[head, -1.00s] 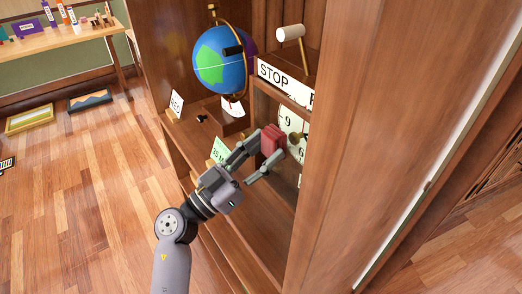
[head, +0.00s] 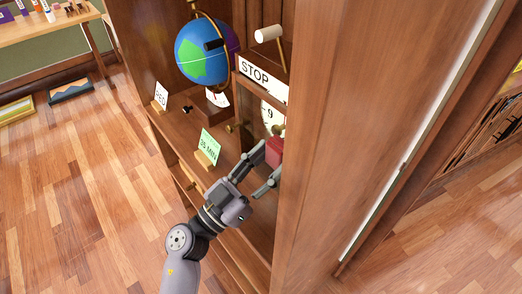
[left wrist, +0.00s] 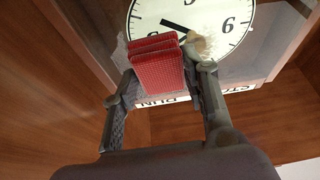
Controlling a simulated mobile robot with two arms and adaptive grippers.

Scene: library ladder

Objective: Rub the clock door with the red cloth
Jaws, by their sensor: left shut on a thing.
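My left gripper (head: 272,162) is shut on the red cloth (head: 277,151), a folded block between its fingers. The cloth also shows in the left wrist view (left wrist: 157,70), where it stands in front of the white clock face (left wrist: 190,12). The clock (head: 270,115) is inside the wooden bookcase, under the STOP sign, partly hidden by the bookcase's side panel. The cloth is at the lower part of the clock front; I cannot tell whether it touches the door. A pale round knob (left wrist: 200,43) shows beside the cloth. My right gripper is not in view.
The wooden side panel (head: 340,120) stands close to the right of my left gripper. Open floor (head: 90,180) lies at left.

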